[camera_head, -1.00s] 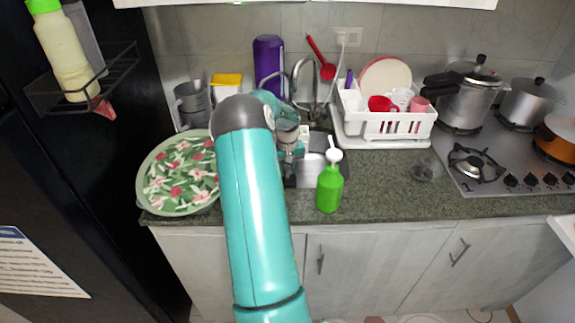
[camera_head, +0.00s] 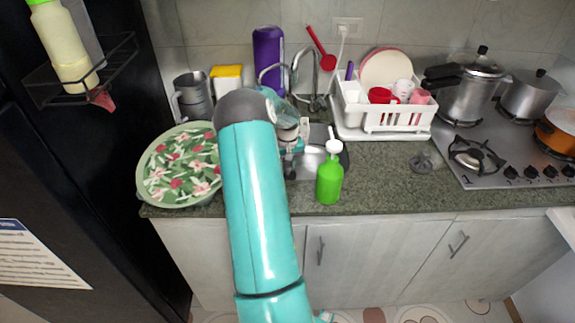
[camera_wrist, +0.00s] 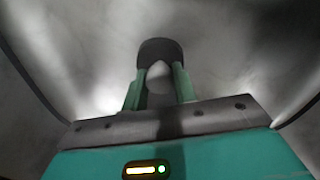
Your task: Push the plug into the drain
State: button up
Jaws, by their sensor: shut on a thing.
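In the wrist view, my gripper (camera_wrist: 158,82) has its two green fingers closed around the pale grey knob of the plug (camera_wrist: 159,47). The plug's dark round part shows just beyond the fingertips, within the blurred grey metal of the sink. The drain cannot be made out; whether the plug sits in it or above it, I cannot tell. In the head view, my arm reaches over the counter into the sink (camera_head: 312,167), and the arm hides my fingertips and the plug.
A green soap bottle (camera_head: 330,183) stands at the sink's front right. The faucet (camera_head: 312,75) rises behind the sink. A patterned plate (camera_head: 165,190) is left of my arm; a white dish rack (camera_head: 392,121) is at right. A small grey item (camera_head: 421,163) lies on the counter.

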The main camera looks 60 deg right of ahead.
aim_at(287, 166)
jog(key=shift+f, duration=0.65)
jog(key=o, duration=1)
jog(key=shift+o, duration=0.2)
notch_tip(287, 166, up, 8)
jog(key=shift+f, duration=0.25)
